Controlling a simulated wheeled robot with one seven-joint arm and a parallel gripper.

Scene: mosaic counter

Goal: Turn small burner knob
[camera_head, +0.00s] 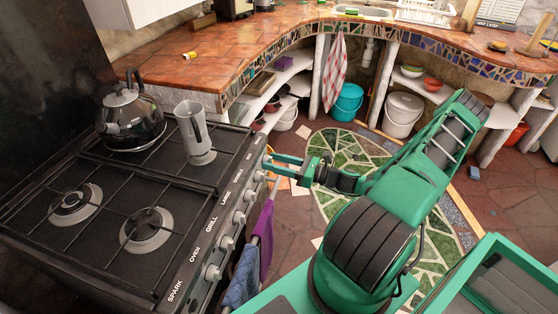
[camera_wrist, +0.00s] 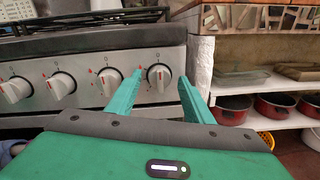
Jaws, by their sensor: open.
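The stove's front panel (camera_head: 232,205) carries a row of several round knobs; the labels by the far ones are too small to read for certain. The end knob (camera_wrist: 159,77), at the far end of the row, is white with a red mark and sits between the fingertips of my gripper (camera_wrist: 160,78) in the wrist view. My gripper (camera_head: 270,163) is open, one finger to each side of this knob. I cannot tell whether either finger touches it. In the head view the fingers partly hide the knob. The neighbouring knob (camera_wrist: 111,82) is just left of the left finger.
A kettle (camera_head: 131,113) and a grey jug (camera_head: 194,133) stand on the stove top. Towels (camera_head: 266,235) hang along the stove front. Shelves with red pots (camera_wrist: 232,109) are right of the stove in the wrist view. A green mosaic floor patch (camera_head: 322,185) lies beyond.

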